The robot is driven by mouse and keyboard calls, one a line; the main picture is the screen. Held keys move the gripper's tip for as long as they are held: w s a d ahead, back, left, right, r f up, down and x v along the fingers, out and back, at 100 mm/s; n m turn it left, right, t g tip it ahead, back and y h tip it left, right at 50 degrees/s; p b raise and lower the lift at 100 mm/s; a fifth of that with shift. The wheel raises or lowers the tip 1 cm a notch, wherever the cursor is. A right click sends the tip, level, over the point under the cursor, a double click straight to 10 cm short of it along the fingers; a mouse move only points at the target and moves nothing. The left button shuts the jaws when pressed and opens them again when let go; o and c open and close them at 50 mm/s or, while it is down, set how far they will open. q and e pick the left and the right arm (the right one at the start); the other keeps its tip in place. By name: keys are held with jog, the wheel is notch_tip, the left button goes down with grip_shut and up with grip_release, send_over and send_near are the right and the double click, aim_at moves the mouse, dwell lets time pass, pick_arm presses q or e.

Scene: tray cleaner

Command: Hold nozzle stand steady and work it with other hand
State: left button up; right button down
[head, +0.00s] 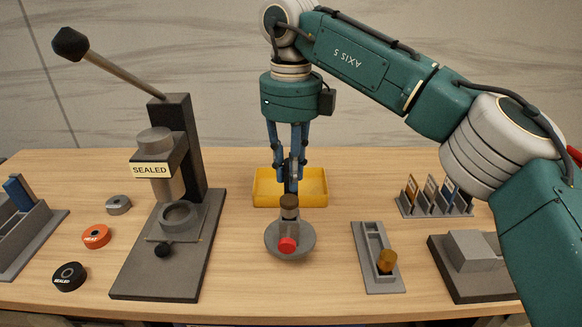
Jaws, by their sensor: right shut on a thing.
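The nozzle stand (290,240) is at the middle of the table. It has a round grey base, an upright post with a brownish top (289,207), and a red knob (287,245) facing me. My right gripper (291,187) comes straight down from above, with its blue fingers close together at the top of the post. It is shut on the stand's top; the exact contact is small and partly hidden by the fingers. The stand looks upright on the table. My left gripper is out of view.
A yellow tray (262,190) lies just behind the stand. A lever press (180,200) labelled SEALED stands left, with rings beside it. To the right are a grey holder (368,250) with an amber piece, a card rack (435,207) and a grey block (470,250).

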notch_tip(320, 180, down, 4)
jog(key=shift+d+b, duration=0.1)
jog(key=shift+b, duration=1)
jog(key=shift+f, duration=0.4)
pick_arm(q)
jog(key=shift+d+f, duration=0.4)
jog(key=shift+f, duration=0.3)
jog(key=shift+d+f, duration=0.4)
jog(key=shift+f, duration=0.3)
pick_arm(e)
jog(key=shift+f, duration=0.1)
